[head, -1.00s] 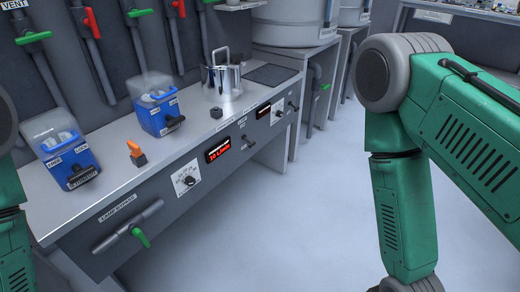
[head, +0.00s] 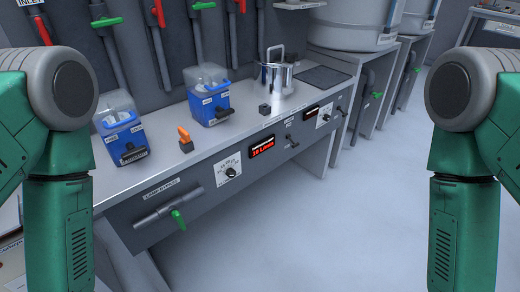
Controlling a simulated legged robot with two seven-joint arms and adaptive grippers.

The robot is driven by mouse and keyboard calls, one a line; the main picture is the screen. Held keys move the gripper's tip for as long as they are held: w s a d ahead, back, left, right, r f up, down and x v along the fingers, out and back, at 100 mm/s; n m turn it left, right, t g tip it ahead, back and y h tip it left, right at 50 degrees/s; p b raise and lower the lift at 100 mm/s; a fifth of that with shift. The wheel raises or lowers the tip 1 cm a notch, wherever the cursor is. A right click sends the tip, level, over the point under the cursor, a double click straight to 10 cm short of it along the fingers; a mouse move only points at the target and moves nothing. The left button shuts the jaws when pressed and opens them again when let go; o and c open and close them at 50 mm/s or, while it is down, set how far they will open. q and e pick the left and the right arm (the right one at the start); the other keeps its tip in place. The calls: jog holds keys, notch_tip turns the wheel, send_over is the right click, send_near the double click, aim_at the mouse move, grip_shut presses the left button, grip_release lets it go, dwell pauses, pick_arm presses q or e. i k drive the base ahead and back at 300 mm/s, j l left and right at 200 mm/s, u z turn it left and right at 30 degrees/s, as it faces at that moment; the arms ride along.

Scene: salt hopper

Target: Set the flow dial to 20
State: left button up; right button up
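A dial with a black knob on a white scale plate (head: 229,172) is on the front panel of the grey bench. The scale numbers are too small to read. A red lit display (head: 264,148) just right of it seems to read 10 L/min. A second white dial plate (head: 325,116) sits farther right on the panel, beside a smaller red display (head: 311,110). No label legibly names either one as the flow dial. My two green arms hang at the left and right edges of the view, apart from the bench. Neither gripper shows.
On the bench (head: 165,172) stand two blue-and-clear units (head: 123,138) (head: 208,104), an orange-handled switch (head: 185,138) and a metal pot (head: 276,76). A pipe with a green valve handle (head: 178,219) juts from the panel's left. The floor in front is clear.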

aim_at(231, 173)
jog(key=i+l+u, duration=0.15)
jog(key=l, duration=0.3)
jog(key=i+l+u, duration=0.15)
jog(key=l, duration=0.3)
jog(key=i+l+u, duration=0.15)
jog(key=l, duration=0.35)
jog(key=i+l+u, duration=0.15)
jog(key=l, duration=0.35)
jog(key=i+l+u, duration=0.2)
jog(key=l, duration=0.35)
jog(key=l+u, duration=0.15)
jog(key=l, duration=0.35)
